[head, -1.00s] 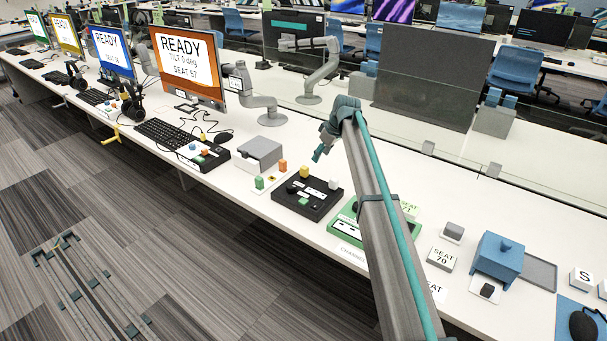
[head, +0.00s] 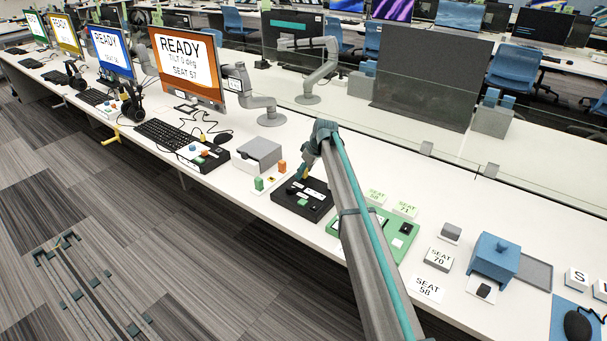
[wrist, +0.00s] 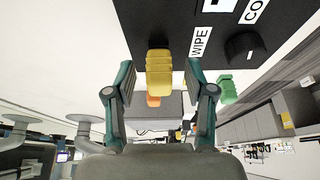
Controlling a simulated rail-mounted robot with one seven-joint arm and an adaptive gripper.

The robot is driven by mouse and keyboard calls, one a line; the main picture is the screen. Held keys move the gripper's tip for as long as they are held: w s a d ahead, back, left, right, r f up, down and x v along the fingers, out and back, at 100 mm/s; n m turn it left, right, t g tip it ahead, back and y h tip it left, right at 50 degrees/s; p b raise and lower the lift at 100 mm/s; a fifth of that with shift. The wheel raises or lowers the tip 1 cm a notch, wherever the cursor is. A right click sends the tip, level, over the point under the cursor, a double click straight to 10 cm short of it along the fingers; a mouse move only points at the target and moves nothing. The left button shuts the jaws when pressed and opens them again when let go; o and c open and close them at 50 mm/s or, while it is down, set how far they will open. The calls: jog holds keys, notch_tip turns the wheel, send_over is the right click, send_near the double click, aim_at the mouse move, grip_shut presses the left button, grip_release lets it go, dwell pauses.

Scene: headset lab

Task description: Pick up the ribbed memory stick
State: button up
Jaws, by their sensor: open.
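The yellow ribbed memory stick (wrist: 159,72) stands at the edge of a black box (wrist: 178,20) that has a WIPE label and a knob. In the wrist view it lies between the two fingers of my gripper (wrist: 160,78), with a gap on each side. The fingers are open and do not appear to touch it. In the head view my gripper (head: 303,178) is down over the back of the black box (head: 312,207) and mostly hides the stick.
A green panel (head: 402,243) is to the right, near seat cards.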

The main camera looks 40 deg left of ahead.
jog(key=shift+x, duration=0.75)
grip_shut()
jog(key=shift+r, duration=0.2)
jog(key=shift+r, duration=1.25)
jog(key=s+d+r+b, duration=0.3)
jog(key=s+d+r, duration=0.6)
jog(key=d+r, duration=0.1)
jog(key=shift+d, duration=0.45)
jog(key=shift+r, duration=0.1)
